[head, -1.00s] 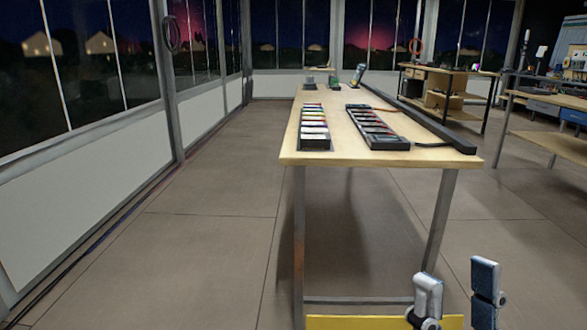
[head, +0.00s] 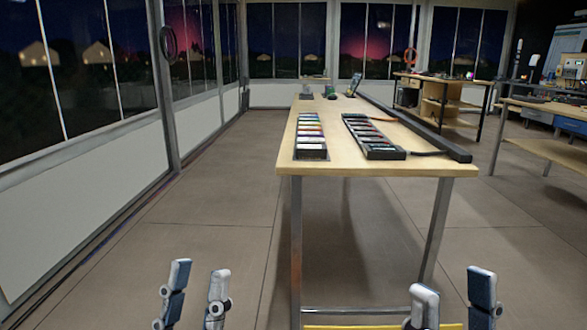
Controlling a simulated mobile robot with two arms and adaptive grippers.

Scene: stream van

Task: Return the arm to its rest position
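My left gripper (head: 198,292) shows at the bottom left of the head view. Its two fingers stand apart with bare floor between them. My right gripper (head: 452,297) shows at the bottom right. Its two fingers are also apart, with nothing between them. Both grippers point up in the picture and are in front of the near end of the workbench (head: 370,173), touching nothing that I can see. The arms behind the fingers are out of the picture.
On the bench are a rack of coloured items (head: 312,152), a black charger-like tray (head: 384,154) and a dark bar (head: 440,146). A yellow strip (head: 345,327) lies low under the near end. Side benches stand at right. The left floor is clear.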

